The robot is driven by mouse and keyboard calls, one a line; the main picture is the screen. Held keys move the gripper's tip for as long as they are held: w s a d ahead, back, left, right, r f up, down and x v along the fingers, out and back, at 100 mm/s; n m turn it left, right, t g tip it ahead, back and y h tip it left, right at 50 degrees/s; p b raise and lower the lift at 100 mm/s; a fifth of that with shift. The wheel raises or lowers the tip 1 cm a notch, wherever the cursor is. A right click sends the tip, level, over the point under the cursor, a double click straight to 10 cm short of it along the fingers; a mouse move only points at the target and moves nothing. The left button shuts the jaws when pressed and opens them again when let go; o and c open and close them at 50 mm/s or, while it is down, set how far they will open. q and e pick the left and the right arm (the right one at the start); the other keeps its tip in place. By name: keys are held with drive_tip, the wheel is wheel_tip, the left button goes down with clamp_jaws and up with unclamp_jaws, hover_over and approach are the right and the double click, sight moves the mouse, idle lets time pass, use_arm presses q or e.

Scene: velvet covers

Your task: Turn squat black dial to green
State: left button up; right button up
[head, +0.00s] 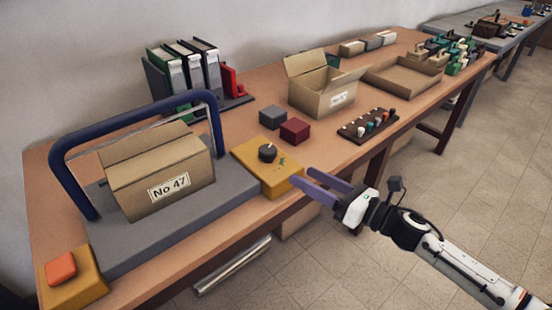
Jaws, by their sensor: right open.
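The squat black dial (267,153) sits on top of a yellow box (279,182) near the front edge of the table. A light pointer mark shows on the dial, and small green marks lie on the box to its lower right. Which mark the pointer faces is too small to tell. My right gripper (301,183) is open and empty, its purple fingers pointing left at the right side of the yellow box. The fingertips are to the lower right of the dial, apart from it. My left gripper is not in view.
A blue arch (141,119) stands over a grey platform (170,222) with a cardboard box (158,174). An orange button (61,269) is at front left. Grey (273,117) and dark red (295,130) boxes stand behind the dial. A tray of pegs (366,126) lies to the right.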

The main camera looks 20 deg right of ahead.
sight(276, 154)
drive_tip(key=w+a+n, duration=0.1)
drive_tip(key=w+n, duration=0.1)
drive_tip(key=w, duration=0.1)
drive_tip(key=w+a+r+n+y+p, duration=0.1)
drive_tip(key=w+a, duration=0.1)
drive_tip(key=w, duration=0.1)
drive_tip(key=w+a+r+n, duration=0.1)
drive_tip(key=w+a+n, duration=0.1)
drive_tip(key=w, duration=0.1)
drive_tip(key=shift+w+a+r+n+g, duration=0.1)
drive_tip(key=shift+w+a+n+g, duration=0.1)
drive_tip(key=shift+a+n+g, duration=0.15)
drive_tip(key=shift+d, duration=0.1)
drive_tip(key=c, duration=1)
